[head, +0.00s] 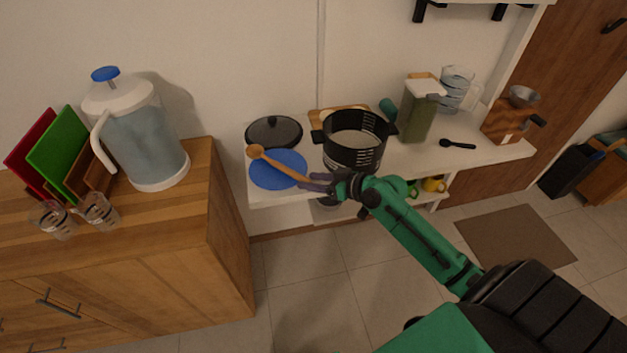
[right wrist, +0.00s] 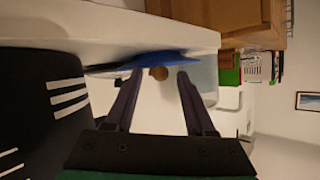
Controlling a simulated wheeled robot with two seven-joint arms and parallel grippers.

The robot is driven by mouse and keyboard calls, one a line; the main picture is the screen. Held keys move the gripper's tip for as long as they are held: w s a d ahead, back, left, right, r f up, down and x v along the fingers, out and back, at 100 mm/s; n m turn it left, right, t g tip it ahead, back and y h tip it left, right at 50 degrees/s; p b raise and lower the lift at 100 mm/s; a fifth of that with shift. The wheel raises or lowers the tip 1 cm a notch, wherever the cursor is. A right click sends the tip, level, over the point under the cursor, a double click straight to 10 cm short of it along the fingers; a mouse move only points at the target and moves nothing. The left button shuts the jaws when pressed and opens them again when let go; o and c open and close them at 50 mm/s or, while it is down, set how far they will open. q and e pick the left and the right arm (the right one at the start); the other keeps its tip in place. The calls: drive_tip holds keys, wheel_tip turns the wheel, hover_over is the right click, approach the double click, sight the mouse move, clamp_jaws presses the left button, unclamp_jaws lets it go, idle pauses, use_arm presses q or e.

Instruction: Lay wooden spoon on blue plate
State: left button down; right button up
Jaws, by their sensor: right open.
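The wooden spoon (head: 280,166) lies across the blue plate (head: 272,181), its bowl at the plate's far left rim and its handle pointing right toward my right gripper. My right gripper (head: 317,182) is just right of the plate, near the handle end. In the right wrist view the fingers (right wrist: 161,76) are apart, with the round brown end of the spoon (right wrist: 159,73) between or just beyond their tips. The blue plate (right wrist: 165,59) shows there edge-on. I cannot tell whether a finger touches the handle. My left gripper is not in view.
A black pot (head: 354,154) stands right beside the plate, close to my right gripper; it fills the left of the wrist view. A dark lid (head: 274,131) lies behind the plate. A green container (head: 418,110) and black spoon (head: 457,145) are farther right. Bare white counter (head: 405,157) lies between.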

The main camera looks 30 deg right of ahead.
drive_tip(key=shift+r, duration=0.2)
drive_tip(key=b+v, duration=0.2)
drive_tip(key=v, duration=1)
drive_tip(key=s+d+f+m+g+h, duration=0.1)
drive_tip(key=s+d+f+m+h, duration=0.2)
drive_tip(key=f, duration=0.7)
drive_tip(key=s+d+f+m+g+h, duration=0.1)
drive_tip(key=s+d+f, duration=0.3)
drive_tip(key=f, duration=0.5)
drive_tip(key=s+d+f+m+g+h, duration=0.1)
drive_tip(key=d+f+m+h, duration=0.3)
drive_tip(key=f, duration=0.6)
drive_tip(key=s+a+f+n+g, duration=0.2)
drive_tip(key=s+a+f, duration=0.1)
drive_tip(key=s+f, duration=0.45)
drive_tip(key=s+a+f+n+g, duration=0.1)
drive_tip(key=s+a+f+g, duration=0.2)
drive_tip(key=s+f, duration=0.4)
drive_tip(key=s+a+f+n+g+y, duration=0.1)
drive_tip(key=s+a+f+n+g, duration=0.1)
drive_tip(key=s+a+f, duration=0.5)
drive_tip(key=shift+s+a+n, duration=0.9)
drive_tip(key=shift+s+a, duration=0.1)
drive_tip(key=shift+a, duration=0.15)
